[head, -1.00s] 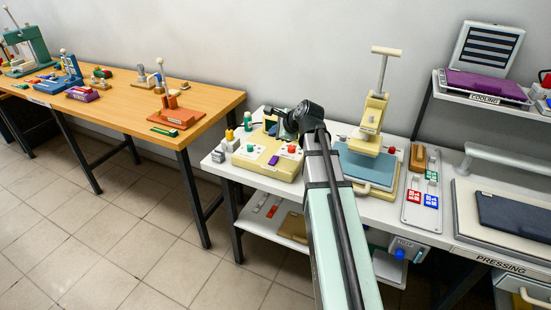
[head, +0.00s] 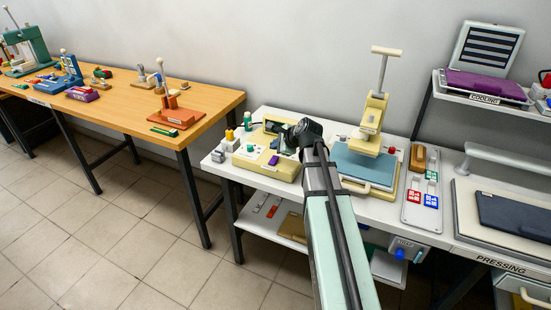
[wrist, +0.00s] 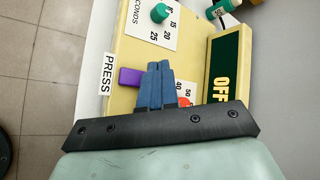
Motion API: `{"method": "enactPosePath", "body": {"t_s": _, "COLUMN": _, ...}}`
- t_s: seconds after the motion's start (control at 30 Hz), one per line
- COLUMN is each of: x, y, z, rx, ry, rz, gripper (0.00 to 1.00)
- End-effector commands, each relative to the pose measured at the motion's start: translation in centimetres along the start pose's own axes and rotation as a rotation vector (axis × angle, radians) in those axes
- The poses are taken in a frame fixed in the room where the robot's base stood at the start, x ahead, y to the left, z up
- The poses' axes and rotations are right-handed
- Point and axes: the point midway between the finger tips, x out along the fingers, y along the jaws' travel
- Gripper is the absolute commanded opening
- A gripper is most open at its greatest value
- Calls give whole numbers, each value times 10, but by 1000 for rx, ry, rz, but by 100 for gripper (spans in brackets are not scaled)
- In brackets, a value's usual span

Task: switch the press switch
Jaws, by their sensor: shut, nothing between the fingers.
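The purple press switch (wrist: 129,77) shows in the wrist view on a cream control box (wrist: 125,55), beside a label reading PRESS (wrist: 107,74). My gripper (wrist: 160,68) is shut and empty. Its blue fingertips are over the box and cover the right end of the switch; I cannot tell whether they touch it. A dark display (wrist: 222,72) on the box reads OFF.
A green knob (wrist: 159,13) with a seconds scale and a red knob (wrist: 184,102), partly hidden, share the box. A heat press (head: 366,160) stands to the right on the white table. A wooden table (head: 220,98) with several devices is at the left.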

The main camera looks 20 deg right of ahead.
Motion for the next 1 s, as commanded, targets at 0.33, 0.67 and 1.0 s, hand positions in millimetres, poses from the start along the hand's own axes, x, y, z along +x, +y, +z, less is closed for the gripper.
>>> {"method": "enactPosePath", "body": {"t_s": 0.33, "x": 17, "y": 12, "z": -12, "rx": 0, "ry": -1, "rz": 0, "gripper": 0}}
{"method": "enactPosePath", "body": {"t_s": 0.67, "x": 19, "y": 13, "z": -14, "rx": 0, "ry": 0, "rz": -1, "gripper": 0}}
{"method": "enactPosePath", "body": {"t_s": 1.0, "x": 19, "y": 13, "z": -14, "rx": 0, "ry": 0, "rz": -1, "gripper": 0}}
